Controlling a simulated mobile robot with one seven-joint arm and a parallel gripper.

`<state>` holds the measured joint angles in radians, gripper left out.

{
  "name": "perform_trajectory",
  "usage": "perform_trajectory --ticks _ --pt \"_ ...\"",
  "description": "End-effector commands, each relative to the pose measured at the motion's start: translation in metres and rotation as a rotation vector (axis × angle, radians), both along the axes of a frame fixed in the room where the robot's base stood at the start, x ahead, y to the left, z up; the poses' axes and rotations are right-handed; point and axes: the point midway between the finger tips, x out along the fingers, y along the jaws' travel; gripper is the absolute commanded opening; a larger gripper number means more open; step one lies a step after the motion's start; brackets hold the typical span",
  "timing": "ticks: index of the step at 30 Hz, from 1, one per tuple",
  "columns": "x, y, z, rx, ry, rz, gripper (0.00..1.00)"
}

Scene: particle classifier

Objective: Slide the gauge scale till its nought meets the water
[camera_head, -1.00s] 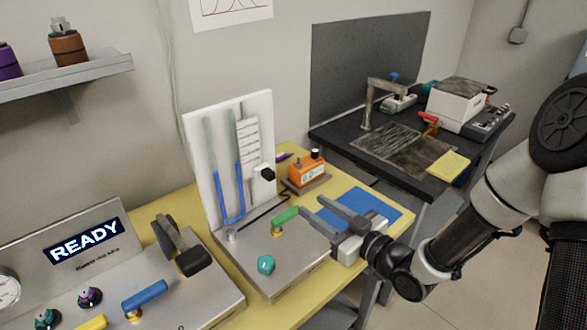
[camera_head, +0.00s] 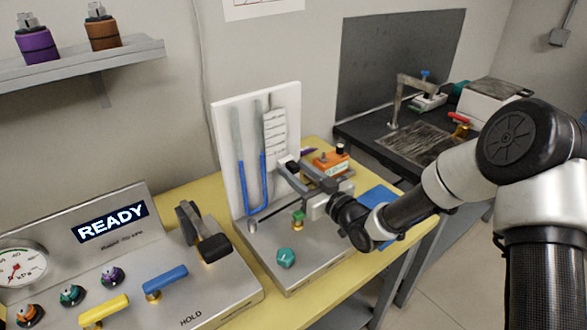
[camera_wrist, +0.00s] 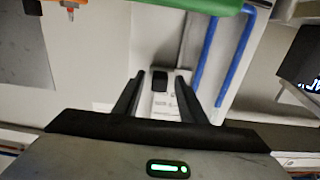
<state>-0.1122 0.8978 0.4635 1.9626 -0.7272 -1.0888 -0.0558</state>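The white gauge board (camera_head: 225,125) stands upright with a U-shaped tube of blue water (camera_head: 239,185); the water also shows in the wrist view (camera_wrist: 236,68). The white gauge scale (camera_head: 275,132), with dark marks, is beside the tube's right leg. Its nought cannot be read. A black knob (camera_head: 290,158) is at the scale's lower end. My gripper (camera_head: 289,173) is at the knob with its fingers spread. In the wrist view the black knob (camera_wrist: 159,78) shows between the open fingertips (camera_wrist: 161,76), with gaps on both sides. No grip on it is visible.
A green valve handle (camera_head: 298,217) lies just below my gripper and shows close up in the wrist view (camera_wrist: 185,5). A teal knob (camera_head: 286,258) is on the base plate. An orange device (camera_head: 331,163) stands behind the gripper. A control panel (camera_head: 190,295) is at left.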

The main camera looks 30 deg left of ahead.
Motion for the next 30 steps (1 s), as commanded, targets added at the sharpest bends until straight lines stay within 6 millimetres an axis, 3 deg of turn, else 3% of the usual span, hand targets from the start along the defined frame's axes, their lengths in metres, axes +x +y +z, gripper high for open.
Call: perform_trajectory --ticks 6,14,17,21,30 --pt "0.008 0.016 0.0 -0.001 0.0 0.0 0.38" --pt "0.009 0.017 0.0 -0.001 0.0 -0.001 0.38" --pt "0.009 0.016 0.0 -0.001 0.0 -0.001 0.26" --pt "0.009 0.016 0.0 -0.001 0.0 -0.001 0.02" --pt "0.009 0.016 0.006 0.0 -0.004 -0.001 0.0"
